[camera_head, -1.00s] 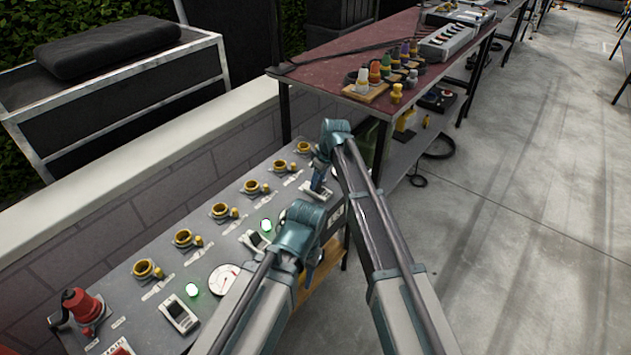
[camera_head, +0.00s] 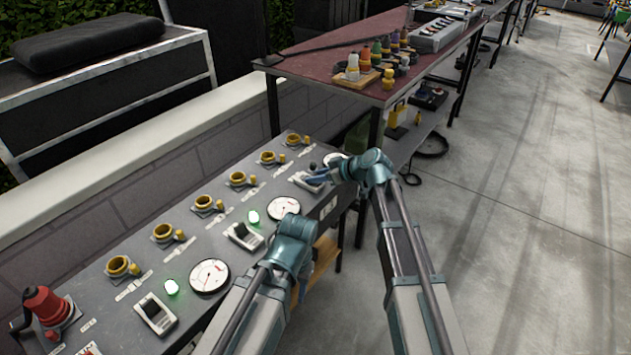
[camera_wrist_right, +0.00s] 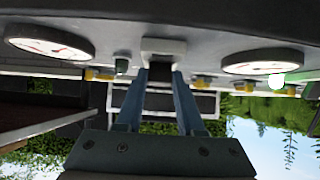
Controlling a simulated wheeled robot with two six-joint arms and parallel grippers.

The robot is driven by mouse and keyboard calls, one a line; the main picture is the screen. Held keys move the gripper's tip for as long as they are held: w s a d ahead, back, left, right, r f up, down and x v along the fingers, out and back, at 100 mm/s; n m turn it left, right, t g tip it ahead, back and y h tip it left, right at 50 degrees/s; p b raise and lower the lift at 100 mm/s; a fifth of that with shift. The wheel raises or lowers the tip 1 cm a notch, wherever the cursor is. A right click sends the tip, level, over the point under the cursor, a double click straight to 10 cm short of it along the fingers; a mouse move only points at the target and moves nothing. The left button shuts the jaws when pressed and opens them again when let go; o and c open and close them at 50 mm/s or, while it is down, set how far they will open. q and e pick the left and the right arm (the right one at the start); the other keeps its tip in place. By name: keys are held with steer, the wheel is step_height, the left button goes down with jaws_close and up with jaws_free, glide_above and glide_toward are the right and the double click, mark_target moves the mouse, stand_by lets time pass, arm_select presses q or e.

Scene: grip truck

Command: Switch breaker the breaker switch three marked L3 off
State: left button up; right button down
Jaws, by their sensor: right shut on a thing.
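The breaker in my right gripper is the farthest of three on the grey panel (camera_head: 95,285). It shows as a pale housing with a dark switch (camera_head: 300,183) in the head view, and its housing (camera_wrist_right: 163,45) is top centre in the wrist view. My right gripper (camera_head: 316,179) reaches it from the right. Its blue fingers (camera_wrist_right: 160,75) are close on the dark switch, one on each side. Labels are too small to read. The other two breakers (camera_head: 243,236) (camera_head: 156,313) stand nearer. My left arm ends over the panel's front edge; its fingertips are hidden.
Gauges (camera_head: 209,275) (camera_head: 284,206), green lamps (camera_head: 171,287) (camera_head: 254,216) and several yellow sockets (camera_head: 163,233) line the panel. A red plug (camera_head: 47,305) stands at its near left. A red-topped table (camera_head: 330,62) stands behind.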

steer(key=shift+s+f, duration=0.1)
stand_by(0.5)
steer(key=c, duration=0.5)
jaws_free()
steer(key=shift+f+p+v, duration=0.2)
steer(key=shift+p+v, duration=3.4)
steer(key=shift+v, duration=3.3)
steer(key=shift+d, duration=0.15)
steer(key=shift+s, duration=0.1)
